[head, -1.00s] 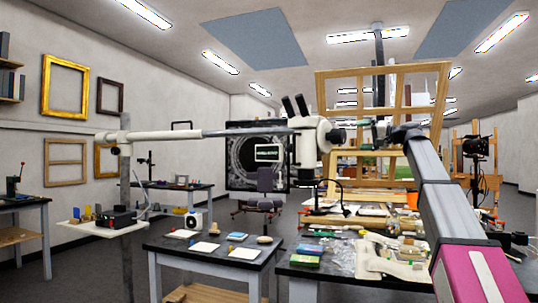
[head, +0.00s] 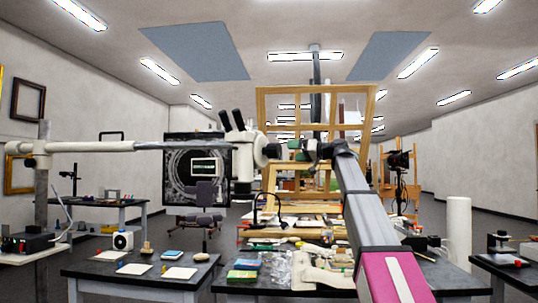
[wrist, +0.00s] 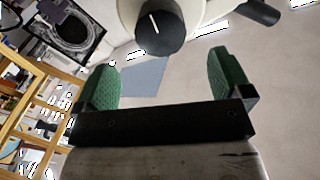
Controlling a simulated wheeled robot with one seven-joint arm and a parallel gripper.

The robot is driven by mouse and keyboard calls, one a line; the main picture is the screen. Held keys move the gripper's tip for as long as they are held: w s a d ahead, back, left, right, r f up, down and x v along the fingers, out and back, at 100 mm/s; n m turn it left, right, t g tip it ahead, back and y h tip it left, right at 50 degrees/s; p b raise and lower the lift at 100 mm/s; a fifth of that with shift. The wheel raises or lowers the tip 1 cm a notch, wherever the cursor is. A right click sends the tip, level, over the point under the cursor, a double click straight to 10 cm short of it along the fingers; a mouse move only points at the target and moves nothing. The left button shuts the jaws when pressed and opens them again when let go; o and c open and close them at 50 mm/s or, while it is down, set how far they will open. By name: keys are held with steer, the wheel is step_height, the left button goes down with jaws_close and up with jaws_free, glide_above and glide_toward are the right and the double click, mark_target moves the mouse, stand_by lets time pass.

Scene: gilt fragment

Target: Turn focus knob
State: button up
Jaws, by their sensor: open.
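A white stereo microscope head (head: 243,150) with black eyepieces hangs from a long horizontal boom. Its focus knob (wrist: 160,32) is a dark round cap with a white line, at the top of the wrist view. In the head view the knob (head: 272,151) is small, on the microscope's right side. My gripper (wrist: 163,82) is open and empty, with green pads wide apart. The knob lies ahead of the pads, roughly centred between them, and not between the pads. In the head view my gripper (head: 292,149) is just right of the knob.
The white boom (head: 100,146) crosses left to a grey post (head: 42,185). A wooden easel frame (head: 265,105) stands behind my gripper. Below are a cluttered dark table (head: 235,286) and a smaller table (head: 90,284). The air around the gripper looks clear apart from the microscope.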

mark_target(273, 152)
steer(key=x, duration=1)
steer(key=shift+w+a, duration=0.15)
steer(key=shift+a, duration=0.25)
steer(key=c, duration=0.9)
